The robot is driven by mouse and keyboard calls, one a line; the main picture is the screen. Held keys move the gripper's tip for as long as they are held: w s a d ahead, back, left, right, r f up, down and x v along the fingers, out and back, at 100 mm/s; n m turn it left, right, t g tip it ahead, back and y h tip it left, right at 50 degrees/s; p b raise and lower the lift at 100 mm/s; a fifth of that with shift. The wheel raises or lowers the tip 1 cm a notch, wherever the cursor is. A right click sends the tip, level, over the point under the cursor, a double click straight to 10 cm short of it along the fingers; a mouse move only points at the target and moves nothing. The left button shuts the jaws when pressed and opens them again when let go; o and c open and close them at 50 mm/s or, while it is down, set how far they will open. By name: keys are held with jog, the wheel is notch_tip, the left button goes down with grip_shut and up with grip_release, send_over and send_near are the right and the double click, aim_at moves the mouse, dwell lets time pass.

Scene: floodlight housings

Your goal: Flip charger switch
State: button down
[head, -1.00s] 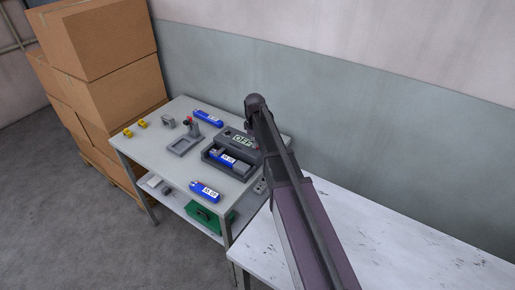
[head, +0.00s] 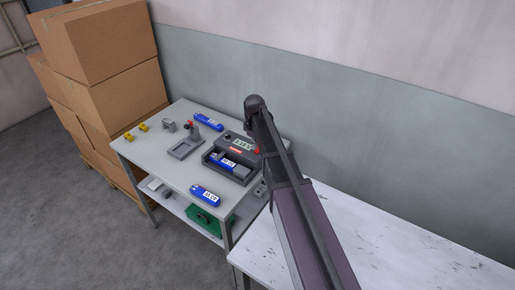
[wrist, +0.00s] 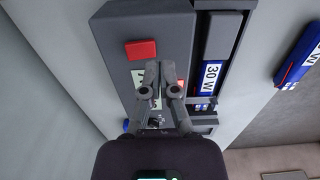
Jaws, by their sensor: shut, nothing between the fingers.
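The dark grey charger (head: 227,137) stands at the right side of the grey table. Its display (head: 243,144) shows characters too small to read surely, and a red light (head: 235,151) glows beside it. The red switch (head: 257,150) is at the charger's right end; it also shows in the wrist view (wrist: 141,49). A blue battery labelled 30 W (wrist: 212,75) lies in the charger's bay. My gripper (wrist: 161,66) is shut and empty, over the charger close to the switch; I cannot tell if it touches. In the head view my arm hides the gripper.
Blue batteries lie at the back (head: 208,121) and front (head: 204,195) of the table (head: 160,160). A grey stand (head: 186,148), a small grey block (head: 168,126) and yellow pieces (head: 137,131) sit leftward. A white table (head: 400,240) is at right; boxes (head: 110,60) stand at left.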

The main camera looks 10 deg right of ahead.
aim_at(255, 154)
jog(key=shift+r+p, duration=2)
jog(key=shift+r, duration=0.3)
jog(key=shift+s, duration=0.1)
jog(key=s+m, duration=0.3)
jog(key=s, duration=0.5)
jog(key=s+d+m, duration=0.1)
jog(key=s+m, duration=0.2)
jog(key=s, duration=0.5)
jog(key=s+m, duration=0.3)
jog(key=s, duration=0.5)
jog(key=shift+s+d, duration=0.35)
jog(key=shift+s, duration=0.05)
